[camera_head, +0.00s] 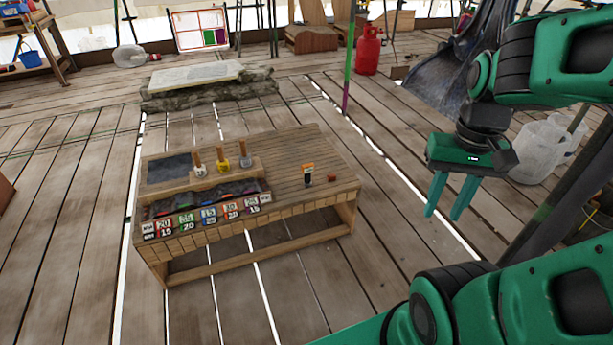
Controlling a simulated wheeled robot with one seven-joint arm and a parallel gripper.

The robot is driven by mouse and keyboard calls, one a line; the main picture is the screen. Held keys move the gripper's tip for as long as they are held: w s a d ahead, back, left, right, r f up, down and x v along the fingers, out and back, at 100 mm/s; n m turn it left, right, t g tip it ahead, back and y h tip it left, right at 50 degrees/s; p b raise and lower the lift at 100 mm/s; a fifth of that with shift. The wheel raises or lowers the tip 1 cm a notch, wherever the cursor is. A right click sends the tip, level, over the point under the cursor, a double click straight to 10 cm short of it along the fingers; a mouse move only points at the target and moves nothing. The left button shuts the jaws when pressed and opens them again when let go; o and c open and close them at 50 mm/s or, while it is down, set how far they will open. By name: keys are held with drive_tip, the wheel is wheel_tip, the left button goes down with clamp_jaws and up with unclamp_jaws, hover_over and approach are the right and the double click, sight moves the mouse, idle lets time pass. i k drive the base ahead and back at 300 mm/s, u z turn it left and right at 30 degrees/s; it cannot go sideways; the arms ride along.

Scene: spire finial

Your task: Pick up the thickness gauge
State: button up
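A low wooden bench (300,213) stands in the middle of the camera_head view. I cannot tell for certain which thing on it is the thickness gauge. A small upright item (308,174), dark with an orange and white top, stands on the bench's right half. A small red-brown block (331,178) lies just right of it. My gripper (448,210) hangs in the air to the right of the bench, fingers pointing down, apart and empty. It touches nothing on the bench.
The bench's left half holds a dark slab (169,168), several wooden-handled tools in a rack, and a tray with numbered labels (208,216). A stone slab (195,77) lies behind. A red gas bottle (368,50) and translucent jugs (540,150) stand on the plank floor.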

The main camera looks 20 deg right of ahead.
sight(306, 169)
drive_tip(key=z, duration=0.65)
drive_tip(key=i, duration=1.75)
drive_tip(key=u, duration=0.65)
